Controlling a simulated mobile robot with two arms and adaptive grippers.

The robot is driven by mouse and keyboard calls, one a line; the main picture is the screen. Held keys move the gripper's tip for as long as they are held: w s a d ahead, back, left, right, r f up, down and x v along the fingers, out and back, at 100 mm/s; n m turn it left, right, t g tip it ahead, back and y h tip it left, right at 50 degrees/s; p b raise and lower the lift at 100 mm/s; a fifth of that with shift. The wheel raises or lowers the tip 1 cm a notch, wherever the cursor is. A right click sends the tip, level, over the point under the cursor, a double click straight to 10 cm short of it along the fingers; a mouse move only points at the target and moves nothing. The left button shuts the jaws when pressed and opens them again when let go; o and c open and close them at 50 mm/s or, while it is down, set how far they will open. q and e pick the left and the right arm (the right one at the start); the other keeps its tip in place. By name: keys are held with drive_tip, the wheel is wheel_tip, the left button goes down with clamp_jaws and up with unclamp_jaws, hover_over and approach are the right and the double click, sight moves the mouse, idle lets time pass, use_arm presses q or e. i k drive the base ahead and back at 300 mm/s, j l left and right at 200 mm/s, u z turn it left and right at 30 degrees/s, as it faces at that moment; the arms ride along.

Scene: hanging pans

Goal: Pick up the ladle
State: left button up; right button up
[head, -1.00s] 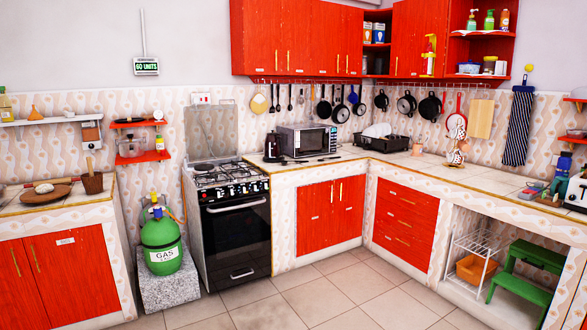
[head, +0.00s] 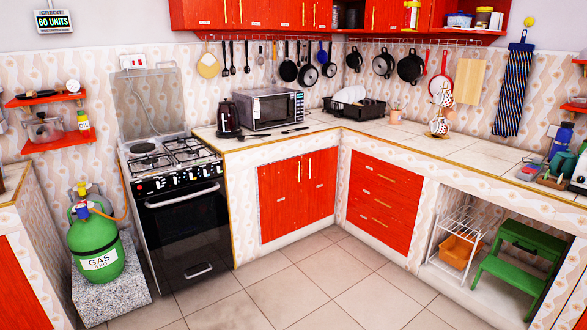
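Several dark long-handled utensils (head: 232,60) hang from the rail under the red wall cabinets, between a yellow round item and the black pans. One of these may be the ladle, but they are too small to tell which. Dark long items (head: 294,130) also lie on the counter in front of the microwave, and their kind is unclear. Neither of my grippers is in view.
A counter (head: 285,143) runs below the rail, with a black kettle (head: 228,118) and a microwave (head: 268,108). The stove (head: 175,165) stands left of it, beside a green gas cylinder (head: 95,245). The tiled floor (head: 320,275) in front is clear.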

sight(240, 138)
drive_tip(key=i, duration=2.05)
